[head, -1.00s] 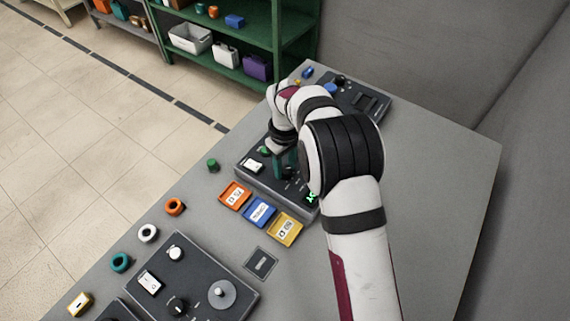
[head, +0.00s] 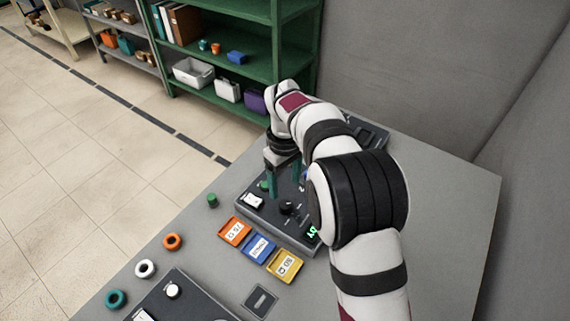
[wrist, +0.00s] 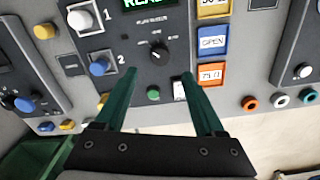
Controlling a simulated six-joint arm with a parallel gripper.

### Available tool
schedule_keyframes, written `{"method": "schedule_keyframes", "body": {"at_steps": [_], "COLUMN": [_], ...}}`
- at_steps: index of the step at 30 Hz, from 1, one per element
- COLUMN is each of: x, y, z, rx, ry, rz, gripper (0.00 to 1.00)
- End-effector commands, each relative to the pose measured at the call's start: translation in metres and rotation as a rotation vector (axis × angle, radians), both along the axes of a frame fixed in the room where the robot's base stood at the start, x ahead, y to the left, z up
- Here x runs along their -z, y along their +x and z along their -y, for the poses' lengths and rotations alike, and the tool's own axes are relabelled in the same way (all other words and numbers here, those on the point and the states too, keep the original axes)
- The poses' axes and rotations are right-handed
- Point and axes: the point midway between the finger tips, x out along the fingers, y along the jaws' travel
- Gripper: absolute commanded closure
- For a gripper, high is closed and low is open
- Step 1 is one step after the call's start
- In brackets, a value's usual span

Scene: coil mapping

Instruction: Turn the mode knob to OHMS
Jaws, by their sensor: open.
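The mode knob is a small black dial (head: 287,207) on the dark meter panel (head: 262,216). In the wrist view the knob (wrist: 159,50) has a pointer line and small printed marks around it, too small to read surely. My gripper (head: 284,186) has two green fingers spread apart, with nothing between them. In the head view it hangs above the panel, behind the knob. In the wrist view the gripper (wrist: 157,77) has its fingertips on either side below the knob, apart from it. A green button (wrist: 153,92) shows between the fingers.
Orange (head: 235,231), blue (head: 259,247) and yellow (head: 285,265) labelled trays lie beside the panel. A lit green display (head: 312,234) is at its corner. A blue knob (wrist: 99,67) and white knob (wrist: 80,19) are left in the wrist view. Loose rings lie along the table edge.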

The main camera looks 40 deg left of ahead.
Motion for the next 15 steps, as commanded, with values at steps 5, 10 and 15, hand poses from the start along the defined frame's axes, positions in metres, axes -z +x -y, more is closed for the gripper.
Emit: {"method": "schedule_keyframes", "body": {"at_steps": [5, 10, 15], "x": [-0.051, -0.074, -0.078], "y": [0.001, 0.000, 0.000], "z": [-0.001, 0.000, 0.000], "rx": [0.000, 0.000, -0.001], "ry": [0.002, 0.001, -0.001], "rz": [0.003, 0.001, 0.000], "gripper": [0.29, 0.29, 0.29]}}
